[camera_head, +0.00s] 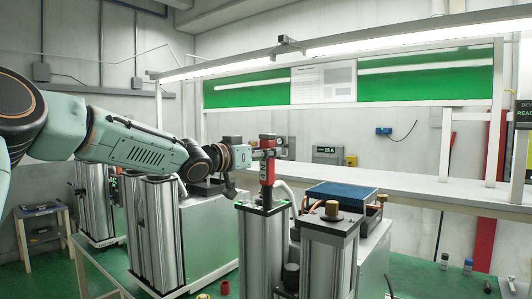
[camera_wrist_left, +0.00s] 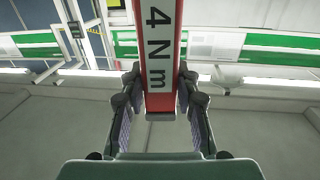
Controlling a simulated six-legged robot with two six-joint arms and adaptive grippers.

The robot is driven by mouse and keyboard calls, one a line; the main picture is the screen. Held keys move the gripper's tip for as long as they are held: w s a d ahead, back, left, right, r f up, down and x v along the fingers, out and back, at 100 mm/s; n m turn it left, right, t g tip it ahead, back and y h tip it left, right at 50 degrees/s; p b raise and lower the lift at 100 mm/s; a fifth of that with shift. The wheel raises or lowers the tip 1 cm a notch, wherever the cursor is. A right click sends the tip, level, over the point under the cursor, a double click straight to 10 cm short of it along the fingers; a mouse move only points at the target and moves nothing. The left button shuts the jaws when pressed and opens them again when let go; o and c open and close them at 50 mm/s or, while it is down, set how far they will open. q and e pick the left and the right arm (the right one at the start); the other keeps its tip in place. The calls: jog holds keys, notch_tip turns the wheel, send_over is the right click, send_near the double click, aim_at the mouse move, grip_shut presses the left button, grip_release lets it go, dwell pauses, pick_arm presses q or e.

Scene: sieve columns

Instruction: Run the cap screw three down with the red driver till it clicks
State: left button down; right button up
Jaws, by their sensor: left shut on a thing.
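The red driver (camera_head: 267,168) stands upright over the black top of the middle silver column (camera_head: 262,250). My left gripper (camera_head: 259,160) comes in from the left and is shut on the driver. In the left wrist view, the left gripper (camera_wrist_left: 160,100) has a finger on each side of the driver (camera_wrist_left: 160,55), whose white label reads "4 Nm". The driver's lower end meets or hovers just above the column top; I cannot tell which. Cap screw three is not distinguishable, being too small or hidden below the driver. My right gripper is not in view.
A column with a brass-coloured fitting (camera_head: 332,210) stands close on the right, near a blue-topped box (camera_head: 341,194). More silver columns (camera_head: 155,235) stand left. A pale bench (camera_head: 440,188) runs behind.

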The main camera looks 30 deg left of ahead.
pick_arm(q)
jog(key=shift+f, duration=0.3)
notch_tip(320, 180, up, 3)
jog(key=p, duration=0.3)
jog(key=shift+w+a, duration=0.1)
jog(key=shift+w, duration=0.05)
jog(key=shift+r, duration=1.25)
dwell(0.4)
